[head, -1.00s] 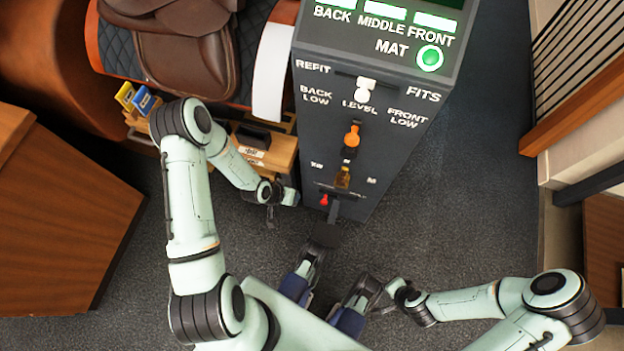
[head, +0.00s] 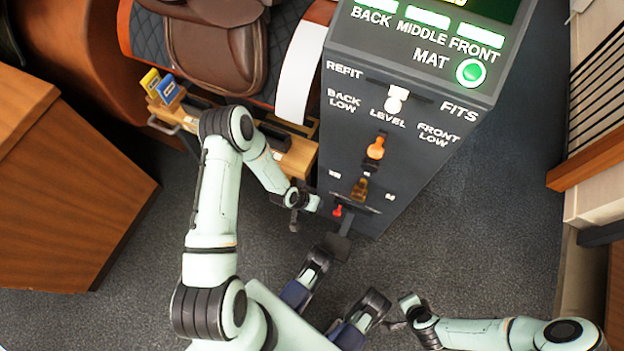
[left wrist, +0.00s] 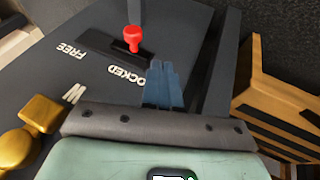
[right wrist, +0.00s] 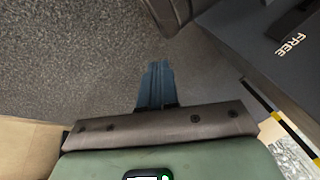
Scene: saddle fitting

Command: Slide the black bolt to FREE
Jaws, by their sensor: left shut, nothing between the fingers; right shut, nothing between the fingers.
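The black bolt (left wrist: 112,49) shows in the left wrist view as a dark strip on the grey panel, with a red knob (left wrist: 132,40) standing up from it. The knob is nearer the LOCKED end than the FREE end. In the head view the red knob (head: 337,210) is low on the cabinet front. My left gripper (left wrist: 162,70) is shut and empty, its blue fingertips just beside the knob and the LOCKED lettering, apparently apart from the knob. My right gripper (right wrist: 157,72) is shut and empty over the grey floor, away from the bolt.
The grey cabinet (head: 425,170) also carries an orange knob (head: 376,148), a white knob (head: 396,98) and a brass-coloured knob (head: 360,187). Open carpet lies right of the cabinet.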

